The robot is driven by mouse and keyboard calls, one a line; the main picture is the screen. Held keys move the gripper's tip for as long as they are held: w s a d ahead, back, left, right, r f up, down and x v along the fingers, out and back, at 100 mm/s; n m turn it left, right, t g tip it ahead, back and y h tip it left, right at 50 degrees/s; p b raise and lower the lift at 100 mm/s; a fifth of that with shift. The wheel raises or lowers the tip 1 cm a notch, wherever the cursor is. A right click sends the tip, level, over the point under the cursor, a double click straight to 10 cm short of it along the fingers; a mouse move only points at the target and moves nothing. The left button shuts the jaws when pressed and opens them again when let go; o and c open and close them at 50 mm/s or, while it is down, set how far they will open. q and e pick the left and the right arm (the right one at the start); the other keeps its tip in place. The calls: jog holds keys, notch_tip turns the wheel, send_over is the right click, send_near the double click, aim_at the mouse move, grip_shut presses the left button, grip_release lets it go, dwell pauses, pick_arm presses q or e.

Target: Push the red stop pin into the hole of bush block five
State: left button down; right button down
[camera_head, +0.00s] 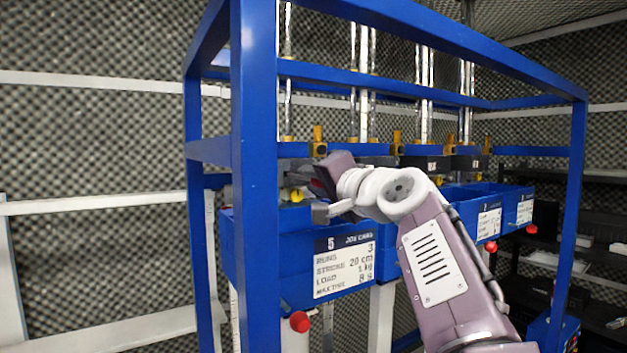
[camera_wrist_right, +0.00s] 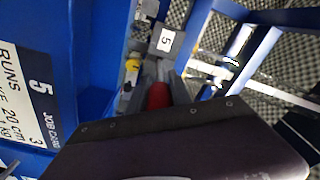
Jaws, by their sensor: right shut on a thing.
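The red stop pin (camera_wrist_right: 158,95) shows in the wrist view as a short red piece just beyond the dark edge of my right gripper (camera_wrist_right: 170,108), which is shut on it. Most of the pin is hidden by the gripper. Beyond the pin is the grey bush block five (camera_wrist_right: 150,74), with a white "5" tag (camera_wrist_right: 166,40). The pin's end is close to the block; I cannot tell whether it touches or is in the hole, which is hidden. In the head view my right gripper (camera_head: 318,188) is above the blue bin marked 5, largely screened by its own arm. My left gripper is out of view.
A blue frame post (camera_head: 254,170) stands just left of my right gripper. Bin five (camera_head: 262,255) is below it, with a job card (camera_head: 344,265). Red knobs hang under the bins, one at the front left (camera_head: 299,321). Yellow fittings and metal rods rise behind.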

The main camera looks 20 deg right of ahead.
aim_at(288, 174)
jog(key=shift+w, duration=0.45)
jog(key=shift+w+p, duration=0.35)
jog(key=shift+w+a+p, duration=0.2)
jog(key=shift+w+p, duration=0.4)
jog(key=shift+w, duration=0.55)
jog(key=shift+w+a+p, duration=0.2)
jog(key=shift+w+p, duration=0.4)
jog(key=shift+w, duration=0.6)
jog(key=shift+w+a+p, duration=0.2)
jog(key=shift+w+p, duration=0.4)
jog(key=shift+w, duration=0.55)
jog(key=c, duration=1.1)
grip_release()
jog(key=s+b, duration=0.2)
jog(key=s+f+b, duration=0.1)
jog(key=s, duration=0.1)
jog(key=shift+d, duration=0.3)
jog(key=s, duration=0.1)
jog(key=s+b, duration=0.1)
jog(key=s, duration=0.1)
jog(key=s+b, duration=0.1)
jog(key=s, duration=0.1)
jog(key=shift+d+r, duration=0.15)
jog(key=shift+r, duration=0.15)
jog(key=shift+s+r, duration=0.1)
jog(key=shift+s, duration=0.1)
jog(key=shift+w, duration=0.15)
